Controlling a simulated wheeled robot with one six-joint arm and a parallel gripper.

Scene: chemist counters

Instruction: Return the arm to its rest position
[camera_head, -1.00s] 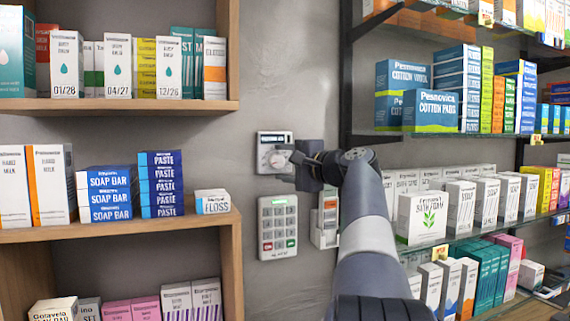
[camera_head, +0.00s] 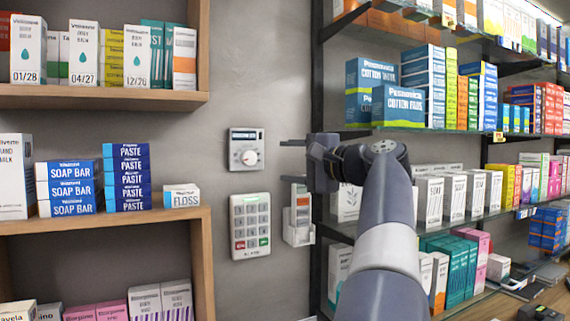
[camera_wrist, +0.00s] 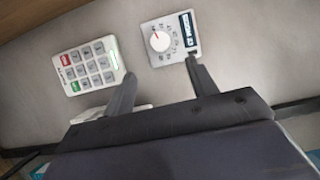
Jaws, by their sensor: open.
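My gripper (camera_head: 292,161) is at the end of my grey arm, right of the wall dial and in front of the shelf post. Its fingers point left and are apart, with nothing between them. In the wrist view my gripper (camera_wrist: 160,75) shows two separated dark fingers against the bare wall. The white dial unit (camera_head: 246,149), with a round knob and a small dark display, is on the grey wall, clear of the fingers. It also shows in the wrist view (camera_wrist: 171,39). My forearm hides part of the right-hand shelves.
A keypad (camera_head: 250,226) is on the wall below the dial, with a white holder (camera_head: 298,215) to its right. A wooden shelf (camera_head: 105,98) with boxes stands left. Glass shelves (camera_head: 440,131) full of boxes are at right, close behind my arm. Bare wall lies between.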

